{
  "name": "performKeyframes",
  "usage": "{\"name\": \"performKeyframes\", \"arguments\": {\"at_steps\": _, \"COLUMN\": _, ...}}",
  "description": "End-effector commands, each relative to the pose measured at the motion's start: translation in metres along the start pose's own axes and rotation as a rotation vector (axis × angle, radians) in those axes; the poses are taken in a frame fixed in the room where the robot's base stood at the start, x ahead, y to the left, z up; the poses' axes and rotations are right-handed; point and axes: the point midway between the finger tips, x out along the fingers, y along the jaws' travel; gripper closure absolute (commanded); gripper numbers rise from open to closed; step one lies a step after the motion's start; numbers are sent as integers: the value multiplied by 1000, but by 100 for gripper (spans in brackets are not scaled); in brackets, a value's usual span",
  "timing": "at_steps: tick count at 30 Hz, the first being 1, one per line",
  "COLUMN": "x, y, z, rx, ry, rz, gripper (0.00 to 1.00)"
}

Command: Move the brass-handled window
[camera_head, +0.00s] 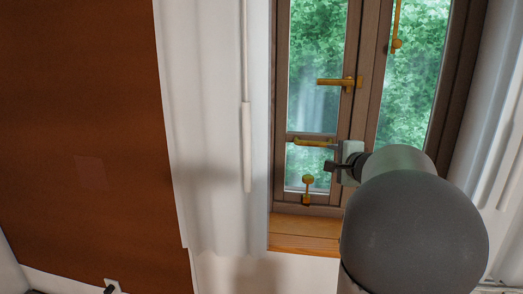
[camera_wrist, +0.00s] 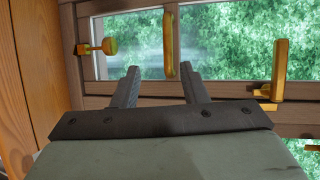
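The brass-handled window (camera_head: 322,120) has a brown wooden frame and green foliage behind its glass; it also shows in the wrist view (camera_wrist: 225,105). A brass lever handle (camera_head: 340,82) sits on its middle stile, at right in the wrist view (camera_wrist: 280,70). A brass bar (camera_head: 313,142) lies on the lower crossbar and stands upright in the wrist view (camera_wrist: 169,45). My gripper (camera_head: 332,156) is at the lower part of the window. In the wrist view its two dark fingers (camera_wrist: 162,72) are apart and empty, with the bar's end seen between the tips. Contact cannot be told.
A brass knob fitting (camera_head: 307,183) is low on the window, at left in the wrist view (camera_wrist: 108,46). Another brass fitting (camera_head: 396,42) is on the right pane. A wooden sill (camera_head: 300,232) lies below. A white curtain (camera_head: 215,130) hangs at left beside a red-brown wall (camera_head: 80,120).

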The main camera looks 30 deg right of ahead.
Motion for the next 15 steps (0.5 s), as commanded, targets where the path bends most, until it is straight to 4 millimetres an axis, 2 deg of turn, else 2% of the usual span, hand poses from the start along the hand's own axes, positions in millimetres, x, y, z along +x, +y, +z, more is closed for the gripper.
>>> {"name": "performKeyframes", "arguments": {"at_steps": 1, "x": -1, "y": -2, "z": -14, "rx": 17, "ry": 29, "rz": -19, "gripper": 60}}
{"name": "performKeyframes", "arguments": {"at_steps": 3, "x": 0, "y": -6, "z": -22, "rx": 29, "ry": 49, "rz": -34, "gripper": 60}}
{"name": "performKeyframes", "arguments": {"at_steps": 7, "x": 12, "y": -9, "z": -23, "rx": 31, "ry": 50, "rz": -36, "gripper": 60}}
{"name": "performKeyframes", "arguments": {"at_steps": 15, "x": 68, "y": -11, "z": -24, "rx": 31, "ry": 46, "rz": -35, "gripper": 60}}
